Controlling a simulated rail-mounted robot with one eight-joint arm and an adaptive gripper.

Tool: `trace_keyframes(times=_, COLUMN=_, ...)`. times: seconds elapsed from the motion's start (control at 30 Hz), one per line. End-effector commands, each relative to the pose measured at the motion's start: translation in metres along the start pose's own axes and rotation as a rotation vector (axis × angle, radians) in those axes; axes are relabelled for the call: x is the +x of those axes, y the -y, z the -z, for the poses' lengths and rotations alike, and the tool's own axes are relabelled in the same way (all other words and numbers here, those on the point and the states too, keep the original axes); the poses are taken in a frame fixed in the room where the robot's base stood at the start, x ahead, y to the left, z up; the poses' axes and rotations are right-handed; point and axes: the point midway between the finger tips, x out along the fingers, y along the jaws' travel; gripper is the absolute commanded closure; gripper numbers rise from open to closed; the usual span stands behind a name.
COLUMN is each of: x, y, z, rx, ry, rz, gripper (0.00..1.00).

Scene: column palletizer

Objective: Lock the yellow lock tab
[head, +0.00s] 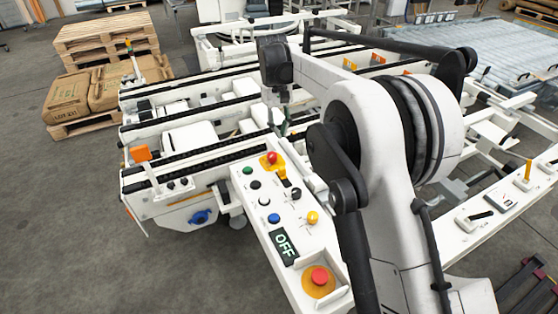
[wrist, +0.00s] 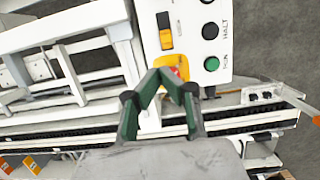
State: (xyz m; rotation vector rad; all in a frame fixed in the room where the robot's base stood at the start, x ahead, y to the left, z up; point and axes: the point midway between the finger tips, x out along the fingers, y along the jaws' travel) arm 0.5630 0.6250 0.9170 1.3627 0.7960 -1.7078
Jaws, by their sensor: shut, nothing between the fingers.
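The yellow lock tab (wrist: 166,40) sits in the lower part of a black slot on the white control panel in the wrist view. In the head view a small yellow tab (head: 283,174) shows just below the red button. My gripper (wrist: 163,76) is shut and empty, its green fingers meeting over the panel's end, just below the slot in the wrist view. The fingers partly cover the red button's yellow base (wrist: 178,65). I cannot tell whether they touch anything. In the head view my gripper (head: 284,128) is small and partly hidden by my arm.
Beside the slot are a black HALT button (wrist: 209,31) and a green RUN button (wrist: 211,64). The panel also has a red button (head: 272,157), a blue button (head: 273,218), an OFF display (head: 284,246) and an emergency stop (head: 319,276). Conveyor rails (head: 190,158) lie beyond the panel.

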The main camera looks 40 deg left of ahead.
Motion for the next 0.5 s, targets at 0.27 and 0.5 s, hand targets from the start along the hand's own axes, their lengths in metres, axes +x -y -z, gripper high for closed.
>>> trace_keyframes(times=0.27, x=0.0103, y=0.0154, z=0.0106, rx=-0.024, ry=0.02, rz=-0.002, gripper=1.0)
trace_keyframes(times=0.5, x=0.0103, y=0.0152, z=0.0105, rx=-0.024, ry=0.02, rz=-0.002, gripper=1.0)
